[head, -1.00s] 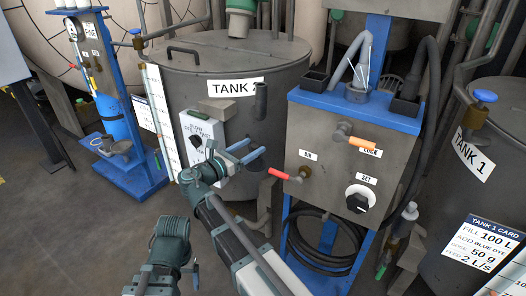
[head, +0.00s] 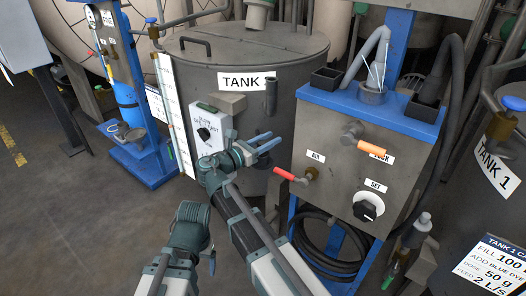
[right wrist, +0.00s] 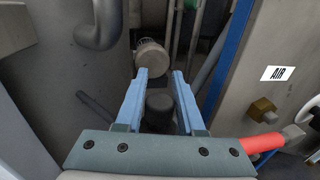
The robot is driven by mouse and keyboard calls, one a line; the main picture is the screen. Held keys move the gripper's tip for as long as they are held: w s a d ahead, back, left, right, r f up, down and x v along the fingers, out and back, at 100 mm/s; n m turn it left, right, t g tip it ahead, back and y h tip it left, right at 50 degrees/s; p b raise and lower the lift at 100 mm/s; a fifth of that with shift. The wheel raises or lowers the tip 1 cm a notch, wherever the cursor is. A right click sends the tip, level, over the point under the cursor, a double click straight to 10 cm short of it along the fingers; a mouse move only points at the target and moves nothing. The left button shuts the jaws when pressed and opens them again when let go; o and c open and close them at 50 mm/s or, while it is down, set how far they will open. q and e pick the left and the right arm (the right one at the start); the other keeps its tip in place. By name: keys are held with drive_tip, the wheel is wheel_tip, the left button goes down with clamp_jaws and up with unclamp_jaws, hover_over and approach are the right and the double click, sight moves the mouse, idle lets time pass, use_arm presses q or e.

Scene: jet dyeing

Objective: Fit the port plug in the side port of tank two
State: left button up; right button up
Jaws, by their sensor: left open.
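Tank two (head: 240,105) is the large grey drum in the middle of the head view; its label is partly covered by a dark pipe. My right gripper (head: 268,143) is in front of its right side, near the blue-framed cabinet. In the right wrist view, its two blue fingers (right wrist: 164,75) are apart. A dark cylinder (right wrist: 160,103) shows between them, with no clear contact. I cannot tell whether it is the port plug. A round pale-ended fitting (right wrist: 150,57) lies beyond the fingertips; I cannot tell if it is the side port. My left gripper (head: 200,255) is low, its fingers mostly hidden.
The cabinet (head: 335,165) stands right of tank two, with a red-handled AIR valve (head: 290,176) close to my right gripper. A SLOW/FAST control box (head: 208,130) is on the tank's front. Tank one (head: 490,190) is at far right.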

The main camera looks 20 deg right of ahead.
clamp_jaws()
drive_tip(key=shift+r, duration=0.1)
